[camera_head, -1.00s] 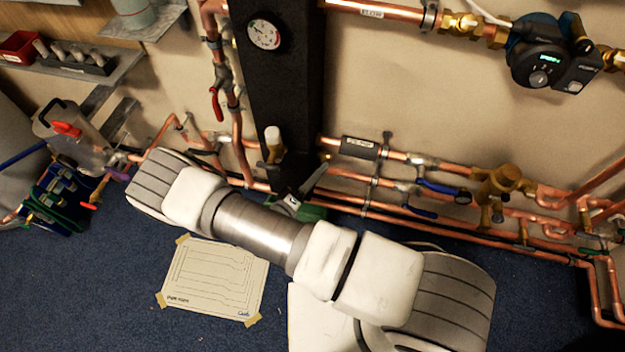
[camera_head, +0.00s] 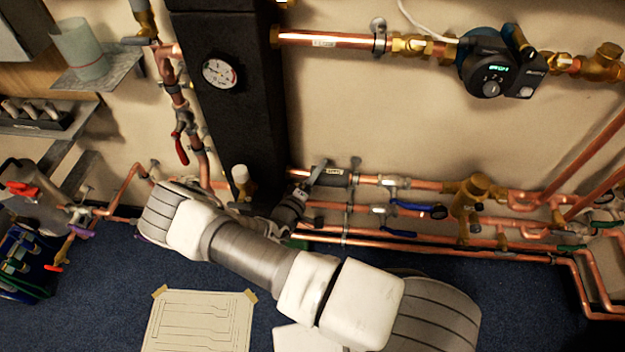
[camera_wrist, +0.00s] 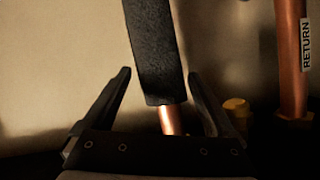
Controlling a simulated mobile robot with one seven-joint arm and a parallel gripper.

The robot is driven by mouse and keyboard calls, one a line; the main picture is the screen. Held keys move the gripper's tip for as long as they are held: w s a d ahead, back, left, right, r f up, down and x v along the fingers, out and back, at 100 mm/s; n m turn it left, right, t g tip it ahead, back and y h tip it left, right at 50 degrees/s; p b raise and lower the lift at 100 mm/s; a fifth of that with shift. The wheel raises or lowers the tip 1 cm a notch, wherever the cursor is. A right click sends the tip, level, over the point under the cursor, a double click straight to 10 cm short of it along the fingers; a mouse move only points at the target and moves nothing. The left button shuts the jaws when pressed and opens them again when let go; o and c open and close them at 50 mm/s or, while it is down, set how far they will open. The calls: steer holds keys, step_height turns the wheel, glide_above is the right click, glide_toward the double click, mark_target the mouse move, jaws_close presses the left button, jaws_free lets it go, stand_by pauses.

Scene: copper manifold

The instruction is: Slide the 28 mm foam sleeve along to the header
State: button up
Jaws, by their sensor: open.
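The foam sleeve (camera_head: 336,179) is a short dark tube around a horizontal copper pipe, right of a tall black column (camera_head: 240,120) with a gauge, which looks like the header. My gripper (camera_head: 314,172) is at the sleeve's left part and hides some of it. In the wrist view the black sleeve (camera_wrist: 152,45) runs between the two open fingers of my gripper (camera_wrist: 158,78), with space on both sides. Bare copper pipe (camera_wrist: 168,118) shows below the sleeve's near end. Finger contact with the sleeve is not visible.
A second copper pipe labelled RETURN (camera_wrist: 292,60) stands at the right in the wrist view. A blue-handled valve (camera_head: 418,208), brass fittings and lower pipes lie nearby. A pump (camera_head: 495,70) sits above right. A white-capped brass valve (camera_head: 242,182) is close to my arm.

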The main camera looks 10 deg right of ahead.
steer(key=c, duration=1.3)
steer(key=shift+c, duration=0.2)
steer(key=shift+a, duration=0.15)
